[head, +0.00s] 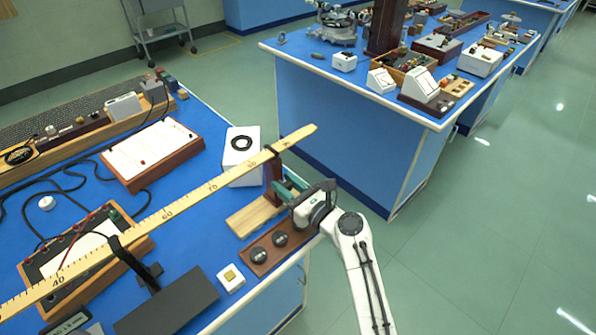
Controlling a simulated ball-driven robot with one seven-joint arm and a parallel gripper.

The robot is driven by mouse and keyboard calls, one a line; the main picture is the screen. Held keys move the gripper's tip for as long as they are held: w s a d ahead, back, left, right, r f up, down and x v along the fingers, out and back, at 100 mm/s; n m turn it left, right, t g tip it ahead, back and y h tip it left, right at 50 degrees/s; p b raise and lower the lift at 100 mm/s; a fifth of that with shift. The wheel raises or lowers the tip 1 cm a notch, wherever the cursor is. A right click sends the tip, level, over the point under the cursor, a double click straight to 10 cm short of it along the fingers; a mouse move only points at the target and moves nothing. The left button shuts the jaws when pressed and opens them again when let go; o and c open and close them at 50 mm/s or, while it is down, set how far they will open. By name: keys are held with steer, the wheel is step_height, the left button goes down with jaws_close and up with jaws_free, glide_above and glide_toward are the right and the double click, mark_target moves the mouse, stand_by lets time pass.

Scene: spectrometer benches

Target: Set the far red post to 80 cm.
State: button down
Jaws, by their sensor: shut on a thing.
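A yellow wooden scale (190,199) runs diagonally above the blue bench, with numbers rising toward its far right end. The far red post (272,171) is dark red and upright under the scale. Its dark clip at the top meets the scale just past the mark that looks like 80, though the digits there are small. A pale wooden block (252,216) lies at its foot. My gripper (281,188) reaches in from the right, its green fingers shut on the post below the scale. The fingers partly hide the lower post.
A black post (119,247) supports the scale nearer 40–50. A white box with a black ring (241,160) stands close behind the red post. A brown board with dark knobs (270,249) and a small white block (231,279) lie in front. Another blue bench (352,125) stands beyond an aisle.

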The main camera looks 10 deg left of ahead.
steer(key=s+a+p, duration=0.1)
steer(key=s, duration=0.1)
steer(key=s+a+p, duration=0.1)
steer(key=s+a, duration=0.1)
steer(key=shift+s+a, duration=0.3)
steer(key=shift+s, duration=0.05)
steer(key=c, duration=0.9)
jaws_free()
steer(key=v, duration=1)
steer(key=shift+s+d, duration=0.25)
steer(key=shift+d, duration=0.1)
